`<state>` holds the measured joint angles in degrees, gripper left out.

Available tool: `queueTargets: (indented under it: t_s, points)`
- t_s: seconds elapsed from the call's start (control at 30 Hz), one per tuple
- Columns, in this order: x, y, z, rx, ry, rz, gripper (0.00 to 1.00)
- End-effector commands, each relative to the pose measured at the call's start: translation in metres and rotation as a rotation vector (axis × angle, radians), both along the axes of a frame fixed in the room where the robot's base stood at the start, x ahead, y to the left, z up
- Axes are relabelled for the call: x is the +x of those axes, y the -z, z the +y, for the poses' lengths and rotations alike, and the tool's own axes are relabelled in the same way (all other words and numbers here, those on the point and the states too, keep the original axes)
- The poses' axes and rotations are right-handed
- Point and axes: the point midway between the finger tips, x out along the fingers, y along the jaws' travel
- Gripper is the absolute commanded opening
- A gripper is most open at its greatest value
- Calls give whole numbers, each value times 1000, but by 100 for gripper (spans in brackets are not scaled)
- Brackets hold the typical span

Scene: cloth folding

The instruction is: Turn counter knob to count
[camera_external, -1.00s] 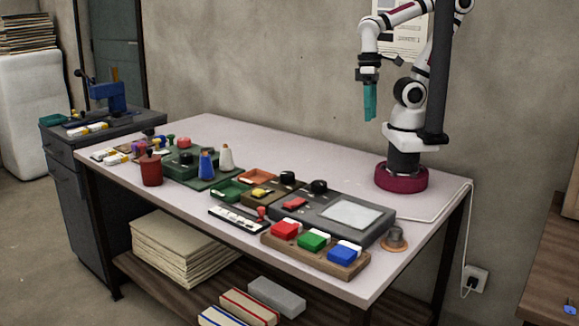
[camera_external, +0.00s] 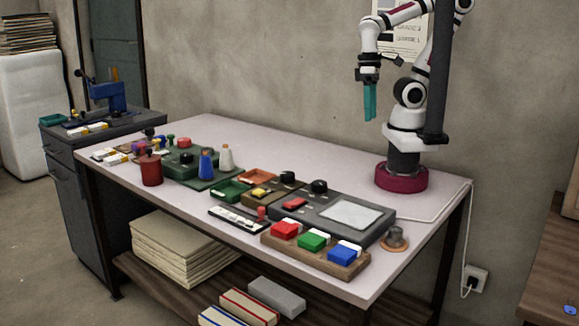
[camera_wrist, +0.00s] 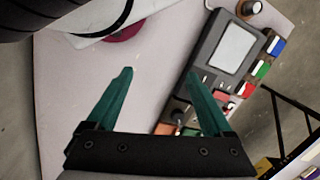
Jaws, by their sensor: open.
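My gripper (camera_external: 369,101) has teal fingers that point down, high above the back right of the table. In the wrist view its fingers (camera_wrist: 160,74) are spread apart with nothing between them. A dark grey console (camera_external: 372,238) with a pale panel (camera_external: 348,214) lies on the table's right half. A black knob (camera_external: 319,186) stands at its back left corner. A second black knob (camera_external: 287,177) stands on the brown box (camera_external: 262,196) beside it. I cannot tell which knob is the counter's. The gripper is far from both.
A wooden block with red (camera_external: 285,229), green (camera_external: 312,240) and blue (camera_external: 341,254) pieces lies at the front edge. A grey round piece (camera_external: 395,234) stands at the right. Bottles (camera_external: 206,164), a red pot (camera_external: 151,170) and trays crowd the left. The table's back strip is clear.

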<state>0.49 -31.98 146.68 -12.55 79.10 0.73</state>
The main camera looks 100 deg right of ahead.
Motion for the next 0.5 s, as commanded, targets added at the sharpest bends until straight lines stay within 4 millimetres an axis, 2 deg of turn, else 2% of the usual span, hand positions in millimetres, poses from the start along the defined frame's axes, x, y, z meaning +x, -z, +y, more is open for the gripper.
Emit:
queueTargets:
  t_s: [0.07, 0.13, 0.17, 0.23, 0.33, 0.4, 0.5]
  points:
    - [4, -1, 0, -3, 8, 2, 85]
    - [28, -8, -3, -21, 56, 13, 85]
    - [45, -12, -4, -34, 91, 19, 85]
    - [95, -16, -7, -70, 195, 28, 85]
    - [164, -8, -8, -117, 335, 31, 85]
    - [201, 3, -8, -141, 412, 28, 85]
    - [230, 15, -6, -158, 479, 21, 85]
